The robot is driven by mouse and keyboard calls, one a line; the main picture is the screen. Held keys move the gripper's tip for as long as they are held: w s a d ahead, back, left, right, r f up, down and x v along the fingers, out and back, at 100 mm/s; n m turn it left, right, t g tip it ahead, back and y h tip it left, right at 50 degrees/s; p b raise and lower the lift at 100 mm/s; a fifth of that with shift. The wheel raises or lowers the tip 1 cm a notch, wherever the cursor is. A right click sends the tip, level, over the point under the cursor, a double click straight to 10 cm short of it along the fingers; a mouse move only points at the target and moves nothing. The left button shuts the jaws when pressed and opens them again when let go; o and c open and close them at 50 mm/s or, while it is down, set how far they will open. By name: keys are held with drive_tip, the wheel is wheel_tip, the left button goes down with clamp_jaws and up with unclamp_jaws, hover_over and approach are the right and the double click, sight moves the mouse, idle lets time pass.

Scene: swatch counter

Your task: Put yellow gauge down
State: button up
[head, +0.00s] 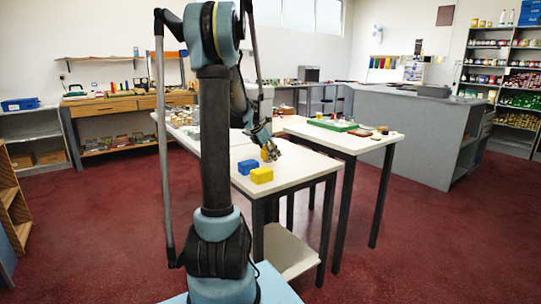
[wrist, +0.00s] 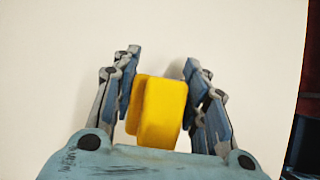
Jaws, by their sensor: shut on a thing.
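My gripper (wrist: 161,66) is shut on the yellow gauge (wrist: 157,112), a rounded yellow piece between its two blue-grey fingers in the wrist view. Pale tabletop lies behind it there. In the head view my gripper (head: 271,150) is low over the near white table (head: 305,170), with a bit of the yellow gauge (head: 265,155) showing at its fingers. I cannot tell whether the gauge touches the tabletop.
A yellow block (head: 262,175) and a blue block (head: 247,166) stand on the table just in front of my gripper. A second white table (head: 345,143) with a green tray (head: 332,125) stands to the right. Bare tabletop lies right of the blocks.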

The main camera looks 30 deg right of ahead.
drive_tip(key=o, duration=1)
drive_tip(key=shift+f, duration=0.1)
drive_tip(key=shift+o, duration=0.7)
